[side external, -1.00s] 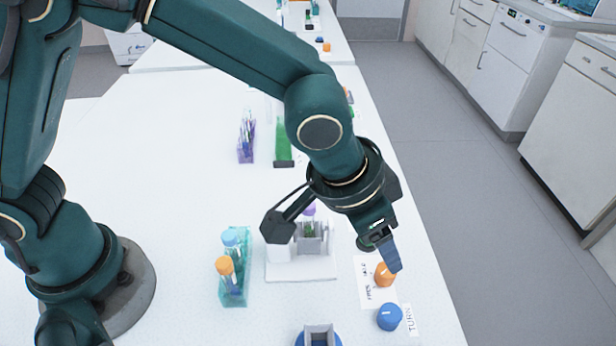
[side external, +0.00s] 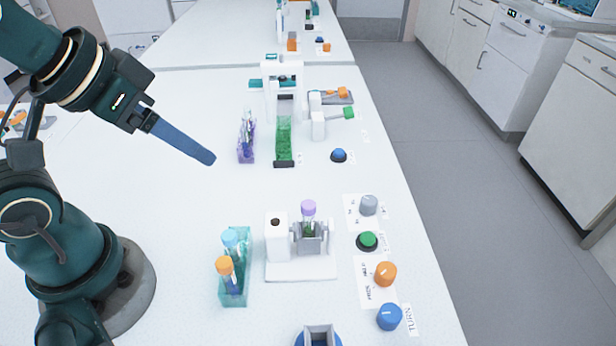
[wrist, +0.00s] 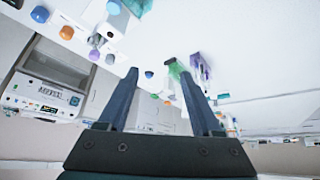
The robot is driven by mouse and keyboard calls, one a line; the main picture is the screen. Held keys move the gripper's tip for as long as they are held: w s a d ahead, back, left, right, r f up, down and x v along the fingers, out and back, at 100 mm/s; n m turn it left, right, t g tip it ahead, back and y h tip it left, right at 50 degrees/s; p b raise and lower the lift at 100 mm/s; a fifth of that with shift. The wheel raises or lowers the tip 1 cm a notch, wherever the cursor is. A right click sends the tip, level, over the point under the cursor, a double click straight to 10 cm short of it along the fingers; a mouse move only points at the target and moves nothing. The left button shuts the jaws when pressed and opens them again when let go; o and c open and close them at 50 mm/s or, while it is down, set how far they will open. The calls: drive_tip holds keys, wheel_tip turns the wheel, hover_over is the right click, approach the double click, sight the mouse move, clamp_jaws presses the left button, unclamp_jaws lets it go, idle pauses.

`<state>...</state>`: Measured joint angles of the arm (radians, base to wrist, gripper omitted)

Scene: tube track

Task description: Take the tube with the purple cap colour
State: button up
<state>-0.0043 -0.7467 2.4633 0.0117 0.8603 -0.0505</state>
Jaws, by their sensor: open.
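The purple-capped tube (side external: 308,213) stands upright in a grey holder (side external: 310,240) on a white device (side external: 300,268) near the middle of the table in the side view. Its lower part is partly hidden by the holder. My gripper (side external: 205,158) is up and to the left of the tube, well apart from it, over the left side of the table. In the wrist view my gripper (wrist: 163,80) shows two blue fingers spread apart with nothing between them.
A teal rack (side external: 233,290) holds tubes with blue and orange caps, left of the device. A purple rack (side external: 246,150) and a green strip (side external: 284,140) lie farther back. Grey (side external: 368,205), green (side external: 367,241), orange (side external: 385,273) and blue (side external: 389,317) knobs or buttons line the right edge.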

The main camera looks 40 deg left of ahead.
drive_tip(key=shift+s+d+f+m+g, duration=0.1)
drive_tip(key=shift+s+f+m+g, duration=0.25)
drive_tip(key=shift+s+f, duration=0.4)
drive_tip(key=shift+c, duration=0.5)
drive_tip(key=w+d+r, duration=0.1)
drive_tip(key=w+r, duration=0.2)
drive_tip(key=r, duration=0.1)
drive_tip(key=m+g, duration=0.1)
drive_tip(key=g, duration=0.3)
approach(308, 204)
drive_tip(key=w+a+f, duration=0.2)
drive_tip(key=a, duration=0.1)
drive_tip(key=shift+m+g, duration=0.55)
drive_tip(key=shift+g, duration=0.3)
drive_tip(key=d+f, duration=0.2)
drive_tip(key=f, duration=0.2)
drive_tip(key=shift+s+d, duration=0.2)
drive_tip(key=shift+d, duration=0.2)
drive_tip(key=shift+f, duration=2.55)
